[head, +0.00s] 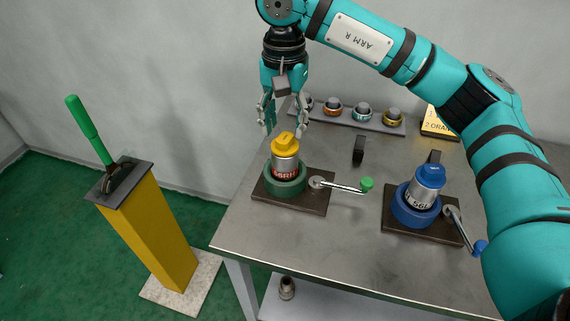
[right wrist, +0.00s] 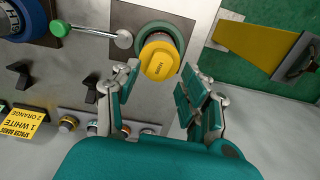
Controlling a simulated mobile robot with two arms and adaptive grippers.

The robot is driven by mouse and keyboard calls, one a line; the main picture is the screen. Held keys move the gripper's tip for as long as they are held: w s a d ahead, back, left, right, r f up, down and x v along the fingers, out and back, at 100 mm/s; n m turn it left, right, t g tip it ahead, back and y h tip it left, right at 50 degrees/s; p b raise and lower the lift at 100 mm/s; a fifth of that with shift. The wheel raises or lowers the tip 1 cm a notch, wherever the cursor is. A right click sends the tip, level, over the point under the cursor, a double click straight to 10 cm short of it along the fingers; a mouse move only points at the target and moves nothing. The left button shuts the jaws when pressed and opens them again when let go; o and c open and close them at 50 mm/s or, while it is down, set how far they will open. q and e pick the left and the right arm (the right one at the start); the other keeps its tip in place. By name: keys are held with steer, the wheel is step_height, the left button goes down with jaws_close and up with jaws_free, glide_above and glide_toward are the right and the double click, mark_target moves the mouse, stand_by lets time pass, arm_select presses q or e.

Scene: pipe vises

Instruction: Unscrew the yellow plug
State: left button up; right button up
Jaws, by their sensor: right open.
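The yellow plug (head: 285,143) sits on top of a silver pipe piece with red lettering (head: 285,166), upright in the green round vise (head: 287,187) on the table. In the right wrist view the yellow plug (right wrist: 160,58) shows from above, just beyond the fingertips. My right gripper (head: 284,130) is open above the plug, its fingers pointing down; in the right wrist view the open fingers (right wrist: 163,80) stand on either side, with the plug between and beyond them. No contact shows. My left gripper is not in view.
A crank with a green knob (head: 367,183) sticks out right of the green vise. A blue vise (head: 415,212) holds a blue-capped pipe piece (head: 429,178). A rack of rings (head: 350,116) and a yellow sign (head: 438,124) stand behind. A green lever (head: 90,130) tops a yellow post left.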

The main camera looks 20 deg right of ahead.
steer(key=m, duration=0.8)
steer(key=shift+m, duration=0.4)
steer(key=m, duration=0.8)
steer(key=shift+m, duration=0.3)
steer(key=m, duration=1.3)
steer(key=shift+s, duration=0.1)
steer(key=m, duration=0.4)
steer(key=shift+m, duration=0.3)
